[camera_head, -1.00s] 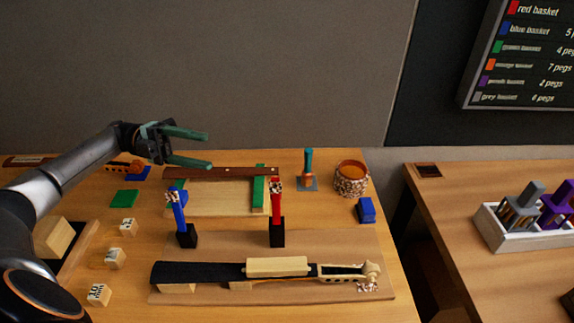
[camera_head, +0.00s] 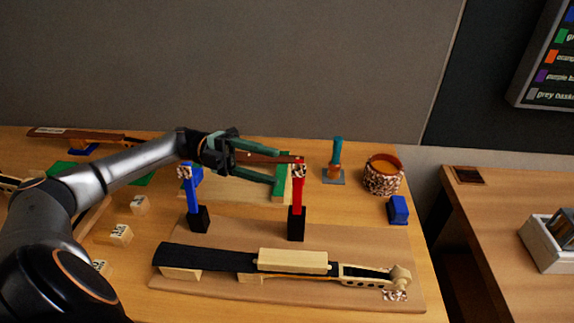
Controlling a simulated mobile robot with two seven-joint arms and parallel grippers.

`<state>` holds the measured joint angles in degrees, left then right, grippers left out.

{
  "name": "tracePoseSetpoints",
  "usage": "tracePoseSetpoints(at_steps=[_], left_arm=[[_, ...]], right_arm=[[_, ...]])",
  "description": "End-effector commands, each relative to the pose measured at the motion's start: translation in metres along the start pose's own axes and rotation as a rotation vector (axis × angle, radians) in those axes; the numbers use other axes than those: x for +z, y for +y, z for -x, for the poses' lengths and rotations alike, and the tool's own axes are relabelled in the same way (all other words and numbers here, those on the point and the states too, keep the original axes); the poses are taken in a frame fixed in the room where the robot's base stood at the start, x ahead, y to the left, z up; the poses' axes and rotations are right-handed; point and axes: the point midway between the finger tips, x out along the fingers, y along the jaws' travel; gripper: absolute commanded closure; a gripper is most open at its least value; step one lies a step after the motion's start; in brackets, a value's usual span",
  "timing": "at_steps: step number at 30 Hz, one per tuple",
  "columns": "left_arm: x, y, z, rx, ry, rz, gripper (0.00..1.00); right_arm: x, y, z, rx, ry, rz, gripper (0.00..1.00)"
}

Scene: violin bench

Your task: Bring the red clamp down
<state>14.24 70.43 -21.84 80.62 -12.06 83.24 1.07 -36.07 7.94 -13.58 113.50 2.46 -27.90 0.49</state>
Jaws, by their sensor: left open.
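The red clamp (camera_head: 298,195) stands upright in a black block (camera_head: 296,224) on the brown work board. Its patterned top end is near the rim of the gripper's reach in the picture. My left gripper (camera_head: 279,168) is open and empty, its two green fingers pointing right. The fingertips appear just left of the red clamp's upper part; I cannot tell whether they touch it. The violin neck (camera_head: 210,261) with black fingerboard and a pale block on it lies on the board in front of the clamp. My right gripper is not in view.
A blue clamp (camera_head: 192,200) stands upright in another black block, left of the red one and below my left arm. A patterned pot (camera_head: 383,175), a blue block (camera_head: 398,210) and a teal-handled tool (camera_head: 337,155) stand to the right. Numbered wooden blocks lie at left.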

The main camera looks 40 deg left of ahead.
Motion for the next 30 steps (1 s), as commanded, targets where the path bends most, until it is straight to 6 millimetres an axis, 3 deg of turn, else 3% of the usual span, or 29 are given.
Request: tracePoseSetpoints(at_steps=[3,9,20,30], left_arm=[[-0.001,-0.001,-0.023,-0.001,0.004,0.000,0.40],[0.000,0.000,-0.044,0.000,0.001,0.000,0.40],[0.000,0.001,-0.048,0.000,0.000,0.001,0.40],[0.000,0.001,-0.048,0.000,0.000,0.000,0.78]], right_arm=[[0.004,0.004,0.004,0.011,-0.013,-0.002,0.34],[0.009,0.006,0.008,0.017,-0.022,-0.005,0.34],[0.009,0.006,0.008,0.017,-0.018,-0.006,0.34],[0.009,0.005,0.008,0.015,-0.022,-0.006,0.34]])
